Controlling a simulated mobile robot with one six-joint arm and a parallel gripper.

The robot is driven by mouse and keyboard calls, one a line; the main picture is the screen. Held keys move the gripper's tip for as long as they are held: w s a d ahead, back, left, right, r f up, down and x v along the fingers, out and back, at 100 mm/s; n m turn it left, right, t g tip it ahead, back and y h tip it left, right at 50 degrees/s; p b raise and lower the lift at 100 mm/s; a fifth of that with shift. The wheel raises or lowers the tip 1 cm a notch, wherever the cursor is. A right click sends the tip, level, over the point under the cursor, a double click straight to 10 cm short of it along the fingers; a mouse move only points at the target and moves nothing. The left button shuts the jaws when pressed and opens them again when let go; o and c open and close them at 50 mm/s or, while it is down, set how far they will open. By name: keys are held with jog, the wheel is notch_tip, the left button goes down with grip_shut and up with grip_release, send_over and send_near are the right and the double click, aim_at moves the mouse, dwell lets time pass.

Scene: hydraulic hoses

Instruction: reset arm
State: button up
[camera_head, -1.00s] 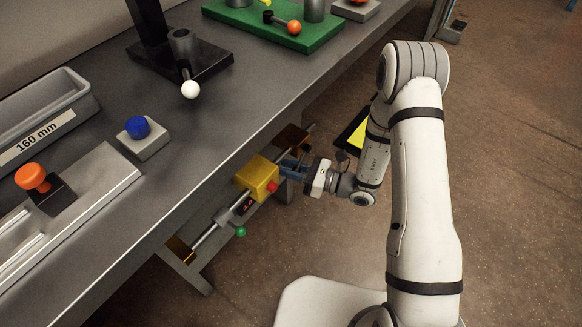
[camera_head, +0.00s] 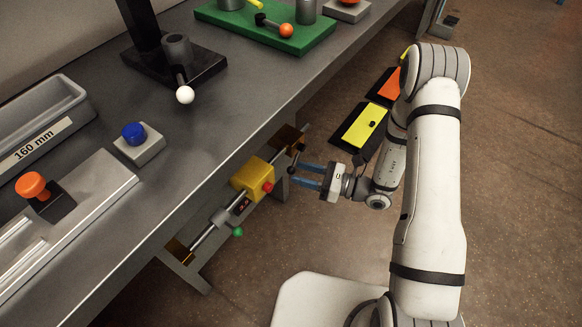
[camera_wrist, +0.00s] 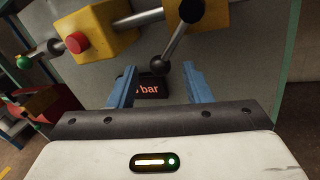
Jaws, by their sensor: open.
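My gripper (camera_head: 308,175) is at the front of the bench, with its two blue fingers apart and nothing between them. It stands just right of a yellow block (camera_head: 252,178) with a red button (camera_head: 268,186), which is on a metal rod along the bench front. In the wrist view the blue fingers of my gripper (camera_wrist: 159,86) spread on either side of a dark display reading "bar" (camera_wrist: 150,87). A black lever with a ball end (camera_wrist: 158,67) hangs near the fingertips; I cannot tell if it touches them.
The workbench (camera_head: 225,120) carries a grey tray marked 160 mm (camera_head: 62,128), a blue button (camera_head: 133,133), an orange knob (camera_head: 31,185), a white ball on a stand (camera_head: 185,95) and a green plate (camera_head: 262,32). Yellow and orange panels (camera_head: 364,126) lie behind my arm. Floor at right is clear.

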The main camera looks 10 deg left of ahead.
jog(key=shift+s+d, duration=0.1)
jog(key=shift+d, duration=0.95)
jog(key=s+d+r+n+g+h+p, duration=0.2)
jog(key=s+r+n+p, duration=0.15)
jog(key=r, duration=0.55)
jog(key=s+d+r+n+g+h+p, duration=0.1)
jog(key=s+r+n+g+h+p, duration=0.15)
jog(key=r+n+p, duration=0.45)
jog(key=s+d+r+n+g+h+p, duration=0.2)
jog(key=s+r+g+h+p, duration=0.1)
jog(key=r, duration=0.8)
jog(key=s+d+r+n+t+h+p, duration=0.1)
jog(key=d+r+n+t+h+p, duration=0.3)
jog(key=d+r+p, duration=0.3)
jog(key=s+d+r+n+t+h+p, duration=0.2)
jog(key=d+r+n+t+h+p, duration=0.2)
jog(key=r, duration=1.3)
jog(key=d+t+h+p, duration=0.1)
jog(key=d+h+p, duration=0.1)
jog(key=d+p, duration=0.1)
jog(key=shift+s+d+r+n+h, duration=0.25)
jog(key=shift+d+r+n+h, duration=0.1)
jog(key=shift+d, duration=0.55)
